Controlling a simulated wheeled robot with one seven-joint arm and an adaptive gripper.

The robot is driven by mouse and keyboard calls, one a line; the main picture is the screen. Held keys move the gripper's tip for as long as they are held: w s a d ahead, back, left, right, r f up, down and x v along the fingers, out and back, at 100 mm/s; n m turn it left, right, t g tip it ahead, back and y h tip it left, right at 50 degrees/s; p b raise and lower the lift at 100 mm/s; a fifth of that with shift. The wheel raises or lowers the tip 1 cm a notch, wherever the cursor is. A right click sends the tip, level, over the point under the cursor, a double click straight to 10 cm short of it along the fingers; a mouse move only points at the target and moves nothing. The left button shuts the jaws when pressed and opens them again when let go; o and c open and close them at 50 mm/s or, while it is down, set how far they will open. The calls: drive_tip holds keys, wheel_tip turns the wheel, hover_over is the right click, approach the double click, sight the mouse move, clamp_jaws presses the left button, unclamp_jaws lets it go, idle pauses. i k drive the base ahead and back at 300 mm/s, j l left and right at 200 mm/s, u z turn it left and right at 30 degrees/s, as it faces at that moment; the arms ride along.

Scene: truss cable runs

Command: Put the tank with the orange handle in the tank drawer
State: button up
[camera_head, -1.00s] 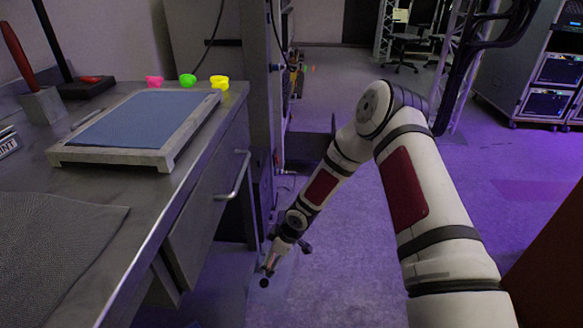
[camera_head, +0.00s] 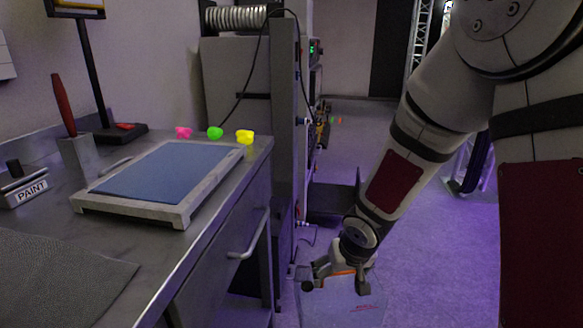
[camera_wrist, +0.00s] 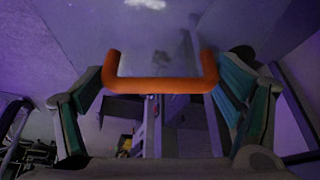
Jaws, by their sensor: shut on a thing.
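The tank (camera_head: 340,306) is a pale grey, flat-sided body with a small red mark, hanging below my gripper (camera_head: 337,278) in the head view. Its lower end is cut off by the picture edge. Its orange handle (camera_head: 343,271) shows as a thin line between the fingers. In the wrist view the orange handle (camera_wrist: 160,85) spans between the two fingers of my gripper, with the tank's grey face (camera_wrist: 165,35) beyond it. My gripper is shut on the handle. A drawer front with a bar handle (camera_head: 262,235) is in the bench; I cannot tell whether it is the tank drawer.
The metal bench (camera_head: 130,245) fills the left, bearing a blue-topped tray (camera_head: 155,172), a paint holder (camera_head: 28,188) and pink, green and yellow pieces. A tall grey cabinet (camera_head: 240,90) stands behind. Open floor (camera_head: 440,230) lies to the right.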

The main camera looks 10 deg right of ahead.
sight(326, 196)
drive_tip(key=i+l+z, duration=0.5)
drive_tip(key=i, duration=0.3)
drive_tip(key=i+l+z, duration=0.25)
drive_tip(key=i, duration=0.15)
drive_tip(key=i+z, duration=0.15)
drive_tip(key=i, duration=1.25)
drive_tip(key=i+j+z, duration=0.15)
drive_tip(key=i, duration=1.3)
drive_tip(key=i+l+u, duration=0.1)
drive_tip(key=i+u, duration=0.2)
drive_tip(key=u, duration=0.15)
drive_tip(key=i+l+u, duration=0.2)
drive_tip(key=u, duration=0.25)
drive_tip(key=i+l+u, duration=0.15)
drive_tip(key=u, duration=0.25)
drive_tip(key=i+l+u, duration=0.1)
drive_tip(key=l+u, duration=0.2)
drive_tip(key=u, duration=0.15)
drive_tip(key=l+u, duration=0.6)
drive_tip(key=u, duration=0.2)
drive_tip(key=i, duration=0.05)
